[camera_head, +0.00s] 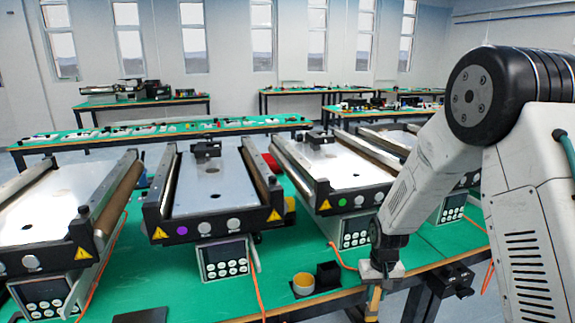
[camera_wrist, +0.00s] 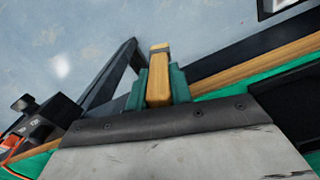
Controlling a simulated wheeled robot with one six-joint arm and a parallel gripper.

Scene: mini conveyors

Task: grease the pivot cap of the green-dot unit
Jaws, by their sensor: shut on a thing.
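The green-dot unit (camera_head: 335,165) is the mini conveyor right of centre, with a green dot (camera_head: 342,202) on its dark front bar. Round silver discs sit beside the dot; I cannot tell which part is the pivot cap. My gripper (camera_head: 375,288) hangs low in front of this unit, at the table's front edge. It is shut on a wooden stick-like tool (camera_wrist: 159,75), seen between the green fingers (camera_wrist: 160,88) in the wrist view. The tool's working end is not clear. A small round pot (camera_head: 303,284) with yellowish sides stands on the table left of my gripper.
A black block (camera_head: 328,273) stands between the pot and my gripper. The purple-dot conveyor (camera_head: 212,185) is left of the green-dot unit, with more conveyors either side. Orange cables run from keypad boxes (camera_head: 224,259) over the front edge. A dark clamp-like fixture (camera_head: 452,280) is right.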

